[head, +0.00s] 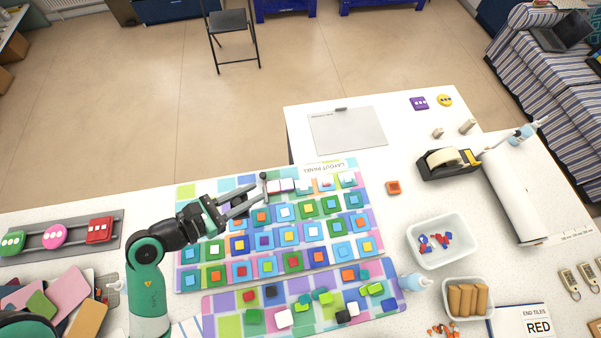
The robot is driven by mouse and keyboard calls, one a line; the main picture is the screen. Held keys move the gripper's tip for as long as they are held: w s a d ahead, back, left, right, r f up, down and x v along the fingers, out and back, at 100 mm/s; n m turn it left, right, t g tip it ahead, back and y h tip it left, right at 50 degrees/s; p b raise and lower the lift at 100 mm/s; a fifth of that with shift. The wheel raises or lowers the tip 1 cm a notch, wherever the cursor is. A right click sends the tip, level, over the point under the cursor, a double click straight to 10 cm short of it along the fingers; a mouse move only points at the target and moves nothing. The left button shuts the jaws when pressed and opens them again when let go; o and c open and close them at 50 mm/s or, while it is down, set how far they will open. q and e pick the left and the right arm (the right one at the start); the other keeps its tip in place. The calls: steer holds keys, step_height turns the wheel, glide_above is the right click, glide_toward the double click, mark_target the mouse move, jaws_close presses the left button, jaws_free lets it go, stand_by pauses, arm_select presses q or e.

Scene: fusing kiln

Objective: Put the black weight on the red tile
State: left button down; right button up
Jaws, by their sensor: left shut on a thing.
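My left gripper (258,193) reaches in from the left over the upper part of the layout panel. It is shut on a small, thin dark thing with a rounded top (264,177), which looks like the black weight; its lower part is hard to make out. A square red tile with white dots (99,230) sits at the right end of the grey rack, well to the left of the gripper. The held thing is apart from this tile. My right gripper is not in view.
The grey rack (28,245) also bears a pink round tile (54,235) and a green one (12,243). The layout panel (186,190) is covered with small coloured tiles. White bins (463,228) and a tape dispenser (447,162) stand at the right.

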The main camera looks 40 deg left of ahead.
arm_select(q)
steer(key=shift+s+a, duration=0.35)
steer(key=shift+a, duration=0.1)
steer(key=w+a+f+b, duration=0.1)
steer(key=w+f+b, duration=0.15)
steer(key=w, duration=0.55)
steer(key=b, duration=0.2)
glide_above(274, 187)
steer(key=w, duration=0.3)
step_height(274, 187, down, 7)
steer(key=shift+w+d+f, duration=0.1)
steer(key=shift+d+f, duration=0.1)
steer(key=shift+d, duration=0.05)
steer(key=shift+f+b, duration=0.85)
steer(key=shift+f, duration=0.6)
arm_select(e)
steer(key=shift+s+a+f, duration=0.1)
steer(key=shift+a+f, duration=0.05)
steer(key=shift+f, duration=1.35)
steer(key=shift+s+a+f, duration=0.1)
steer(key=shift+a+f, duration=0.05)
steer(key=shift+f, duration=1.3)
arm_select(q)
steer(key=shift+f, duration=0.1)
steer(key=shift+f+b, duration=0.3)
steer(key=shift+f, duration=0.2)
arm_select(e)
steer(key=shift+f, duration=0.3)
